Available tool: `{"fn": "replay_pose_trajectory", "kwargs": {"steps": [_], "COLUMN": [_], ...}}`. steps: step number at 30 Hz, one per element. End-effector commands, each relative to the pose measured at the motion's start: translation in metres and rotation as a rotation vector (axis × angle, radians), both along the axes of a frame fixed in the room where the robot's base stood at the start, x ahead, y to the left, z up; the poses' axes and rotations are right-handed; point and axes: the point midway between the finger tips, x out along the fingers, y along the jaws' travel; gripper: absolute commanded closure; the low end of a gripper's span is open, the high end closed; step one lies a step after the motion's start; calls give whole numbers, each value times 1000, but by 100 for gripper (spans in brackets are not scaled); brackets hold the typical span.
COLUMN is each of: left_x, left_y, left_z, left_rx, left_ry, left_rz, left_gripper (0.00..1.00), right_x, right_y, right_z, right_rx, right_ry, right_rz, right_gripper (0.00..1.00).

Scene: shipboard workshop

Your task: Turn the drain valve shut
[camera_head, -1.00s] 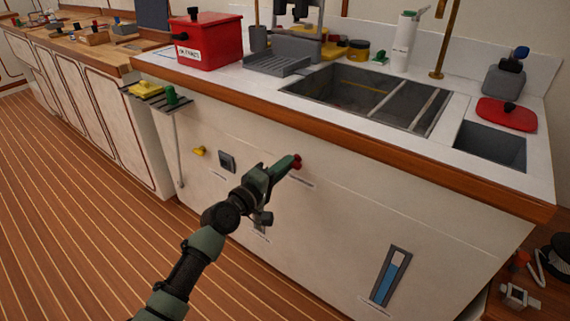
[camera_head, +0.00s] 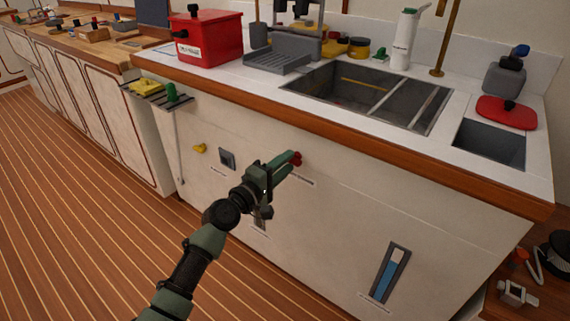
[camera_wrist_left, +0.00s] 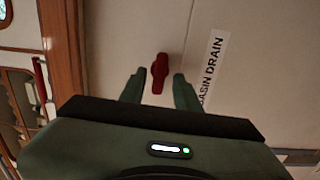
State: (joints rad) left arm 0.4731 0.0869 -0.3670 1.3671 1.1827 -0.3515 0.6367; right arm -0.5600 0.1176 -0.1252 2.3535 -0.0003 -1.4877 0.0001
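The drain valve is a small red handle (camera_head: 297,158) on the white front panel below the sink. In the left wrist view the red handle (camera_wrist_left: 160,73) lies lengthwise between the fingers, beside a label reading "BASIN DRAIN" (camera_wrist_left: 212,68). My left gripper (camera_head: 290,160) is at the valve, its fingers pointing at the panel. In the left wrist view the left gripper (camera_wrist_left: 158,88) is open, with a finger on each side of the handle and a gap on both sides. My right gripper is not in view.
A yellow handle (camera_head: 199,148), a grey switch plate (camera_head: 227,159) and a blue-and-white gauge (camera_head: 391,273) are also on the panel. The counter's wooden edge (camera_head: 330,124) overhangs above. A small shelf (camera_head: 168,101) juts out at the left. The floor at the left is clear.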

Motion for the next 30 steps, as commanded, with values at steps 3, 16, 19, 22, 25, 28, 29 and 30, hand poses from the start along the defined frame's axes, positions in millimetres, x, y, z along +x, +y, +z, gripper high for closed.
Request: {"fn": "replay_pose_trajectory", "kwargs": {"steps": [3, 16, 19, 22, 25, 28, 29, 30], "left_x": [0, -23, -38, -50, -58, -63, -63, -63], "left_y": [0, 18, 29, 37, 43, 46, 46, 46], "left_z": [0, 1, 1, 0, 0, 0, 0, 0], "left_rx": [1, 3, 3, 1, 1, 1, 1, 1], "left_ry": [-1, -1, 0, 0, 0, -1, -1, -1], "left_rz": [0, 2, 2, 0, 0, 0, 0, 0], "left_gripper": [65, 65, 65, 65, 65, 65, 65, 65], "right_x": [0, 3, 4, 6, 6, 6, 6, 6], "right_y": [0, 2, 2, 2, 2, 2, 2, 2], "right_z": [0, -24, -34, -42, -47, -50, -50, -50], "right_rx": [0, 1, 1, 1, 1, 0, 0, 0], "right_ry": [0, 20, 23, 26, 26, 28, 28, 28], "right_rz": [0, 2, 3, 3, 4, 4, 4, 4], "right_gripper": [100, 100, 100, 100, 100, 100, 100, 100]}}
